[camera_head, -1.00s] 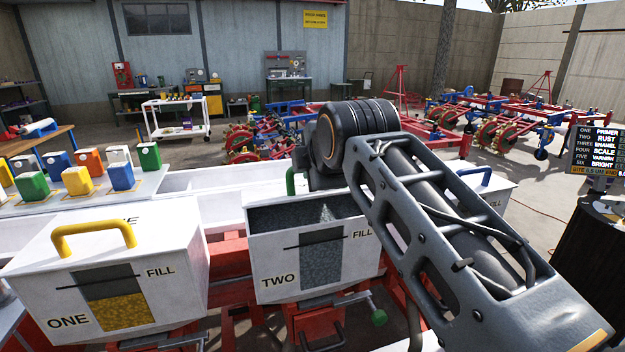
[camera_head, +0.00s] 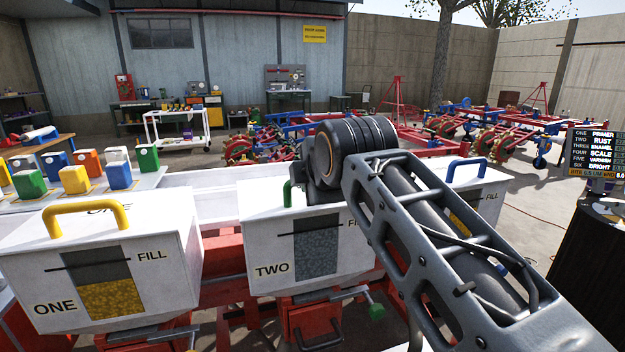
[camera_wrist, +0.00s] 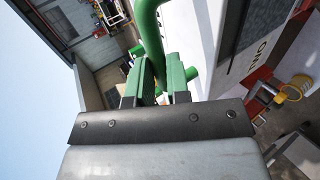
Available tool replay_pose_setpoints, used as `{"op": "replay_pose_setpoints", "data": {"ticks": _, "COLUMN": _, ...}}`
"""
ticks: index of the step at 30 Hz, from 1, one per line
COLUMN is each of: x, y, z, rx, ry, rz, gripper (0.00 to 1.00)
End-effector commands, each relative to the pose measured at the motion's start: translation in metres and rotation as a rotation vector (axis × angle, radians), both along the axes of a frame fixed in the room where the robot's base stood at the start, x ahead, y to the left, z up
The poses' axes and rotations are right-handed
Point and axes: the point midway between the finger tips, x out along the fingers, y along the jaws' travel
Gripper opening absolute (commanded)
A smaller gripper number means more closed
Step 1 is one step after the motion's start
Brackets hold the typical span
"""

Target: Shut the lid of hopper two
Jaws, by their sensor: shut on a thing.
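Hopper two (camera_head: 271,243) is the white box marked TWO in the middle of the head view. Its white lid (camera_head: 259,204) lies flat over the top, and the opening no longer shows. A piece of the lid's green handle (camera_head: 287,194) shows left of my wrist, which hides the rest. In the wrist view the green handle (camera_wrist: 149,35) runs between the fingers of my gripper (camera_wrist: 163,82), which is shut on it. In the head view my gripper is hidden behind my arm.
Hopper one (camera_head: 160,262) with a yellow handle stands at left, its lid down. Another hopper with a blue handle (camera_head: 467,170) stands at right, partly behind my arm. Coloured containers (camera_head: 75,180) stand on a bench at left.

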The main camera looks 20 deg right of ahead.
Motion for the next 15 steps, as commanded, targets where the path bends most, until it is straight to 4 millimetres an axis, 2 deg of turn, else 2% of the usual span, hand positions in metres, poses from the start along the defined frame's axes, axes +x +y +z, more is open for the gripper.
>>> {"op": "replay_pose_setpoints", "data": {"ticks": 1, "x": -0.0002, "y": 0.0005, "z": -0.0152, "rx": 0.006, "ry": 0.045, "rz": 0.0, "gripper": 0.0}}
{"op": "replay_pose_setpoints", "data": {"ticks": 5, "x": 0.0, "y": 0.0006, "z": -0.0155, "rx": 0.006, "ry": 0.045, "rz": 0.0, "gripper": 0.0}}
{"op": "replay_pose_setpoints", "data": {"ticks": 6, "x": -0.0001, "y": 0.0006, "z": -0.0156, "rx": 0.006, "ry": 0.046, "rz": 0.0, "gripper": 0.2}}
{"op": "replay_pose_setpoints", "data": {"ticks": 13, "x": 0.0, "y": 0.0004, "z": -0.0153, "rx": 0.006, "ry": 0.045, "rz": 0.0, "gripper": 0.41}}
{"op": "replay_pose_setpoints", "data": {"ticks": 15, "x": 0.0, "y": 0.0003, "z": -0.0147, "rx": 0.005, "ry": 0.044, "rz": 0.0, "gripper": 0.42}}
